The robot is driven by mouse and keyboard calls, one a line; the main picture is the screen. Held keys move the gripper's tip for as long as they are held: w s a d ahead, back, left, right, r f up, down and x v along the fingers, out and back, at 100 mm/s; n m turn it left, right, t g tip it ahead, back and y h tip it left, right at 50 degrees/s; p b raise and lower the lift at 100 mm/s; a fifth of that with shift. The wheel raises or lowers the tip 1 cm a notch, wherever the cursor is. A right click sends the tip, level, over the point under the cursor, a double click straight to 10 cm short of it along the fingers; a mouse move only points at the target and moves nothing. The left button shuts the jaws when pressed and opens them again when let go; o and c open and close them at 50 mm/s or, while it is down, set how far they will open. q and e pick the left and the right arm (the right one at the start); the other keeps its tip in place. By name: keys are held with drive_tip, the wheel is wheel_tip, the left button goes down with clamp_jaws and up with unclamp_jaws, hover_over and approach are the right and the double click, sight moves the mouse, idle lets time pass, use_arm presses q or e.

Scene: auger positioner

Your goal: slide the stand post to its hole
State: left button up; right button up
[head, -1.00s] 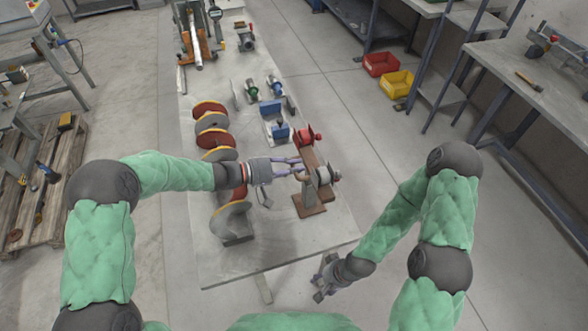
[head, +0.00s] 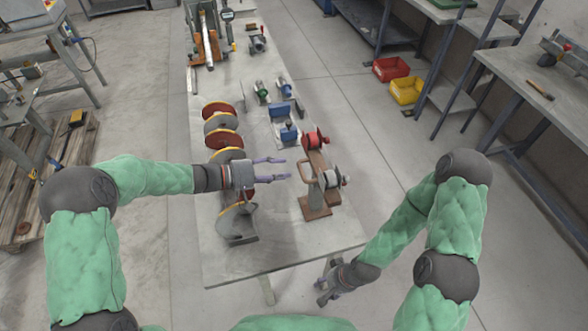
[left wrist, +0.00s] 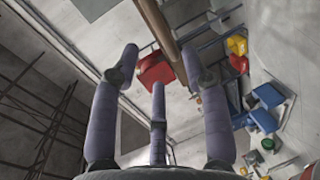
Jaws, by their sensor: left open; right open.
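A stand with a brown base plate (head: 315,208) stands near the right edge of the table, with a brown upright part (head: 318,162) that I take for the post. A red part and a grey wheel (head: 330,179) are at its upper end. A tan loop handle (head: 303,170) sticks out on its left. My left gripper (head: 283,170) is open and empty, left of the handle with a small gap. In the left wrist view a brown bar (left wrist: 160,32) passes beyond the spread fingers. My right gripper (head: 322,287) is open, low beside the table's near edge. I cannot make out the hole.
A row of red and grey discs (head: 222,138) stands along the table's left side, beneath and beyond my left arm. Blue tools (head: 287,130) stand behind the stand. The table's near end (head: 285,252) is clear.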

use_arm(q)
drive_tip(key=v, duration=0.5)
